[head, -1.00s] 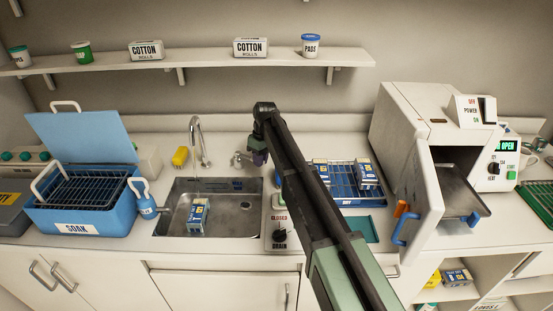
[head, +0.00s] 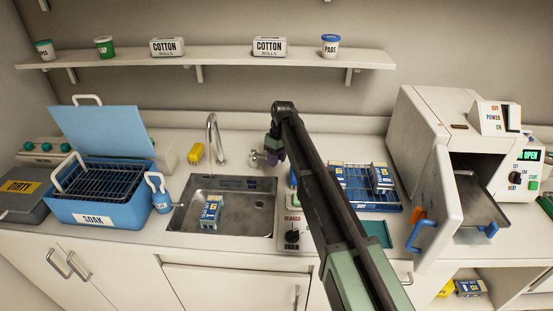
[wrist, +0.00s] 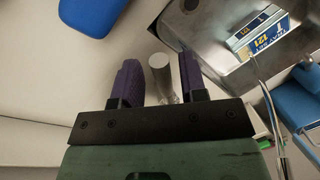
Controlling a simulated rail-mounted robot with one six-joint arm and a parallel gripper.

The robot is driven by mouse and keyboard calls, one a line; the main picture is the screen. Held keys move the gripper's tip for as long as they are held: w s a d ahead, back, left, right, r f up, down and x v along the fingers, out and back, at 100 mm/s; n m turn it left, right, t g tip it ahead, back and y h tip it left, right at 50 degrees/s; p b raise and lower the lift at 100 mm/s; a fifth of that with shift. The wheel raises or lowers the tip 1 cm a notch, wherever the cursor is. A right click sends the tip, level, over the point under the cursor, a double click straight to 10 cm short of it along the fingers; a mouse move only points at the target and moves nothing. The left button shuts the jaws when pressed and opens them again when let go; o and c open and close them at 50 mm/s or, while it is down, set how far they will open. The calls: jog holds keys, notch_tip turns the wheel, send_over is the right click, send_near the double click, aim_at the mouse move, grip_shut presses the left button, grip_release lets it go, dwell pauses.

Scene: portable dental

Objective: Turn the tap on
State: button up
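The tap's curved metal spout (head: 213,138) rises behind the sink (head: 253,218). A silver tap handle (head: 257,157) sits on the counter to its right, just left of my gripper (head: 275,153). In the wrist view, my gripper's two purple fingers (wrist: 158,85) are apart, with the round metal handle (wrist: 160,72) between them. The handle looks close to the right finger; I cannot tell whether they touch. The handle's lower part is hidden by the gripper. I cannot tell clearly whether water runs from the spout.
A blue and white box (head: 211,212) lies in the sink. A blue rack (head: 372,207) and an open steriliser door (head: 440,215) are farther right.

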notch_tip(320, 180, up, 11)
jog(key=w+d+p, duration=0.1)
jog(key=p, duration=0.9)
jog(key=shift+w+f, duration=0.15)
jog(key=shift+w, duration=0.15)
jog(key=shift+d, duration=0.1)
jog(key=s+d+m, duration=0.3)
jog(key=s+d, duration=0.3)
jog(key=s, duration=0.5)
jog(key=s+d+f+m+t+h, duration=0.1)
jog(key=s+d+m, duration=0.3)
jog(key=s, duration=0.8)
jog(key=s+d+f+m+b, duration=0.1)
jog(key=s+d+m, duration=0.2)
jog(key=s+d, duration=0.5)
jog(key=s, duration=0.3)
jog(key=shift+s+t, duration=0.25)
jog(key=shift+t, duration=0.15)
